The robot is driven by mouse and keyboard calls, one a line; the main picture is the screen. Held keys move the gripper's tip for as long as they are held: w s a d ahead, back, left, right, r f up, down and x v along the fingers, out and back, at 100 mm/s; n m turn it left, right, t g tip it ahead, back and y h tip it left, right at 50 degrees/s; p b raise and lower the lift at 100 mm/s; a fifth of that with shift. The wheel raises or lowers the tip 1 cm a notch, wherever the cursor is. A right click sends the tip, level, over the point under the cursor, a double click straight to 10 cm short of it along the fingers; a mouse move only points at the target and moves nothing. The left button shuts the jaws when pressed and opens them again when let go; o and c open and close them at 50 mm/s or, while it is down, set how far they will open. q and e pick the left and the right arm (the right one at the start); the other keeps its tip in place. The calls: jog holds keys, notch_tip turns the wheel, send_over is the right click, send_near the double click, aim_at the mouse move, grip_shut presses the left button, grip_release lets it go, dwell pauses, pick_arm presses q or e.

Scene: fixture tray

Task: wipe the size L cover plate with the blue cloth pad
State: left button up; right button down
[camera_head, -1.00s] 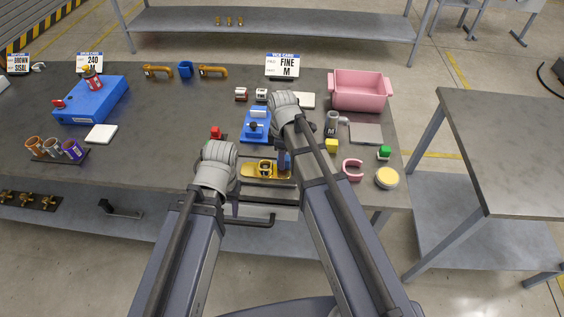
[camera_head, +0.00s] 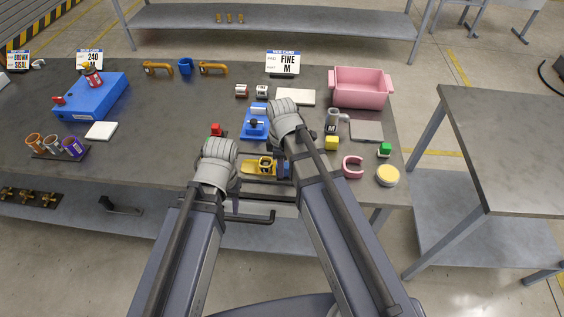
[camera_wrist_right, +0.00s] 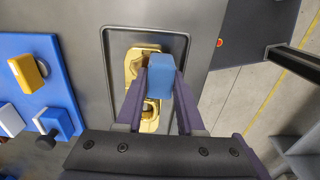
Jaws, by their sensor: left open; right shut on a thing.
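The blue cloth pad (camera_wrist_right: 160,78) is a small blue block gripped between the fingertips of my right gripper (camera_wrist_right: 158,85). A gold cover plate (camera_wrist_right: 138,62) with a raised part lies in a dark shallow tray (camera_wrist_right: 183,42), partly hidden by the pad and fingers. The pad is over the plate's edge; I cannot tell if they touch. In the head view the plate (camera_head: 250,167) lies at the bench's front, with the pad (camera_head: 285,167) at its right end. My left gripper (camera_head: 233,203) is at the bench's front edge, left of the plate, open but mostly hidden.
A blue fixture (camera_head: 255,127) stands behind the plate, and a red block (camera_head: 216,130) left of it. A grey cylinder marked M (camera_head: 331,124), a yellow cube (camera_head: 331,143) and a pink C-shaped piece (camera_head: 352,167) stand to the right. A pink bin (camera_head: 360,88) is at the back right.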

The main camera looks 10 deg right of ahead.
notch_tip(320, 180, up, 6)
jog(key=p, duration=0.6)
dwell(0.4)
notch_tip(320, 180, up, 3)
jog(key=p, duration=0.3)
jog(key=shift+r, duration=0.1)
dwell(0.4)
